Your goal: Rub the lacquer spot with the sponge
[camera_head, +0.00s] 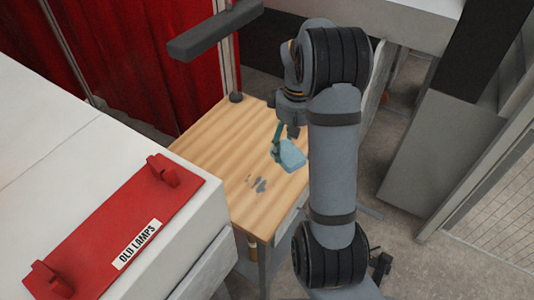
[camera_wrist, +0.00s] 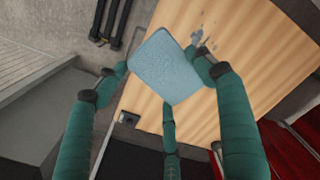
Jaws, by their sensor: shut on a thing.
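The light blue sponge (camera_head: 289,155) is held over the wooden table, near its right side in the head view. My gripper (camera_head: 281,147) is shut on it. In the wrist view the sponge (camera_wrist: 166,66) sits between the green fingers of my gripper (camera_wrist: 162,72). The lacquer spot (camera_head: 257,185) is a group of grey smudges on the tabletop, below and left of the sponge in the head view. The spot also shows in the wrist view (camera_wrist: 204,38), just beyond the sponge. Whether the sponge touches the tabletop I cannot tell.
The wooden table (camera_head: 205,150) is otherwise largely clear. A white cabinet (camera_head: 70,130) with a red "OLD LAMPS" lid (camera_head: 110,235) stands at the left. A grey bar (camera_head: 215,30) extends above the table's back. A red curtain (camera_head: 130,60) hangs behind. Grey machinery (camera_head: 440,130) stands at right.

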